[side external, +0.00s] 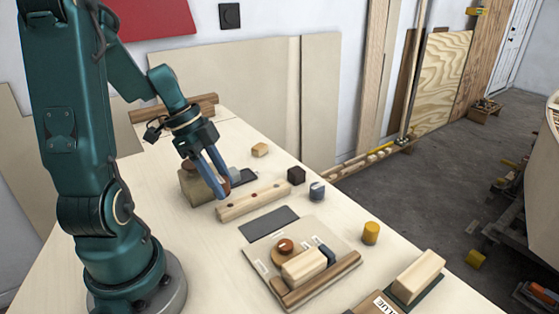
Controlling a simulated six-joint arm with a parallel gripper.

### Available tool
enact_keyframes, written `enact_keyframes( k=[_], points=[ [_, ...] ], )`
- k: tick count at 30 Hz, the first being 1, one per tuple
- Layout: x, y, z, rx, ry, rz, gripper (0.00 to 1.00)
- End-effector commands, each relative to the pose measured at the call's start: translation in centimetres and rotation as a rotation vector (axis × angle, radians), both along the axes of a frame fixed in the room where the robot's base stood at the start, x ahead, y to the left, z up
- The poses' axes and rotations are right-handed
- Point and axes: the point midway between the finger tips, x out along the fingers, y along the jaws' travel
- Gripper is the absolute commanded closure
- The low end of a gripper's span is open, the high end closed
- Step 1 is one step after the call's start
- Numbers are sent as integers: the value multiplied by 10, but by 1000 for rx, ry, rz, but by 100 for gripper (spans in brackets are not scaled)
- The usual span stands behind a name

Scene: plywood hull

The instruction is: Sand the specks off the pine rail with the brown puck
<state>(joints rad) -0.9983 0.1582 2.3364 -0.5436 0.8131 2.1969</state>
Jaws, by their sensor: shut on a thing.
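The pine rail (262,198) is a pale squared bar lying at a slant on the bench, with a few small dark red specks along it. My gripper (222,188) has blue fingers pointing down just beyond the rail's left end. It is shut on a reddish-brown round thing, seemingly the brown puck (226,184), which the fingers partly hide. Whether the puck touches the rail cannot be told from this angle.
A tan block (193,189) stands close left of my gripper. A dark grey sheet (270,223) and a board (337,245) with wooden pieces lie in front.

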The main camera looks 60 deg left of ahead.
Motion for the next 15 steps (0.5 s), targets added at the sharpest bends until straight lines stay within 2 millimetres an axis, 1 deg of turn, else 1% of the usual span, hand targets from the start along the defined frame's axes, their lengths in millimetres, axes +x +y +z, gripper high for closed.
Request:
enact_keyframes(
  k=[8,11,13,15],
  points=[
    [0,-1,-26,-4,1,-1,100],
    [1,-2,-42,-10,-1,-2,100],
    [10,0,-39,-1,-7,-6,100],
    [17,-1,-43,-4,-8,-6,100]
  ],
)
